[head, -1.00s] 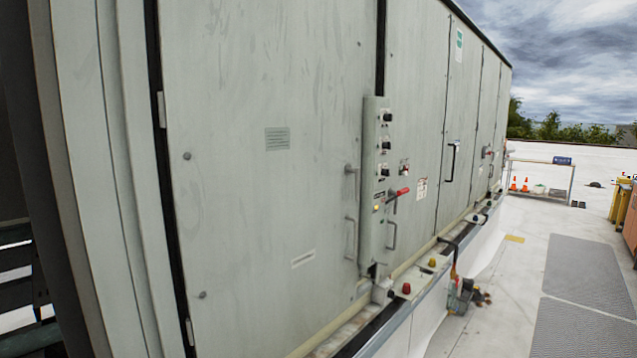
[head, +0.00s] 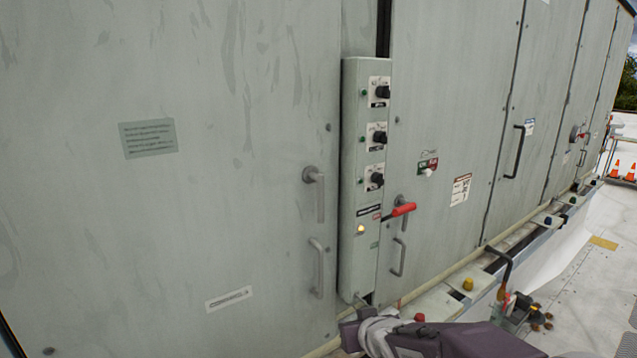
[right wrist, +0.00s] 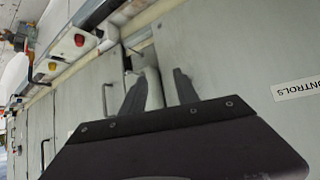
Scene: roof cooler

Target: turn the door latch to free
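A grey latch handle (head: 316,190) hangs down from a round base on the left grey door (head: 240,220). A fixed grey pull handle (head: 316,268) is below it. A second grey latch (head: 402,212) is on the door right of the control box, partly behind a red-handled lever (head: 400,211). Which latch the task means I cannot tell. My right gripper (head: 356,313) is low in the head view, by the control box's lower end, below the latches. In the right wrist view the fingers (right wrist: 160,80) are apart, with nothing visibly held. My left gripper is not in view.
The control box (head: 358,190) with black knobs and a lit yellow lamp stands out between the doors. A ledge (head: 440,302) with red and yellow buttons runs along the base. A "CONTROLS" label shows in the right wrist view (right wrist: 298,88). Open roof lies at right.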

